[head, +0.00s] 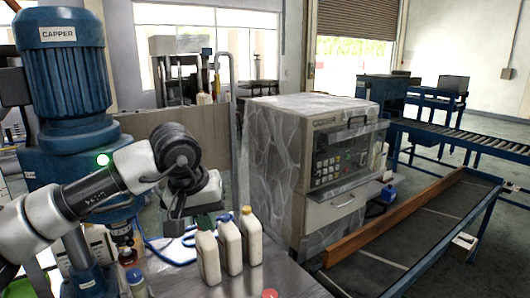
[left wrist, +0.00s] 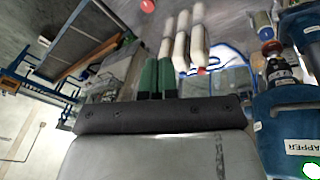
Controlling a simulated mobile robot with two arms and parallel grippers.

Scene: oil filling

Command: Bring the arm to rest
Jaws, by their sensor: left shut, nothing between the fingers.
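My left arm comes in from the left in the head view, and its dark left gripper (head: 203,221) hangs just behind and above the white bottles. In the left wrist view its two green fingers (left wrist: 158,78) lie close together with nothing between them. The bottles also show beyond the fingers in the left wrist view (left wrist: 198,38). My right gripper is in neither view.
The blue capper (head: 62,70) stands at the left, close to my arm. A grey boxy machine (head: 312,165) stands right of the bottles. A conveyor with a brown rail (head: 395,225) runs at the right. A red cap (head: 270,293) shows at the bottom edge.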

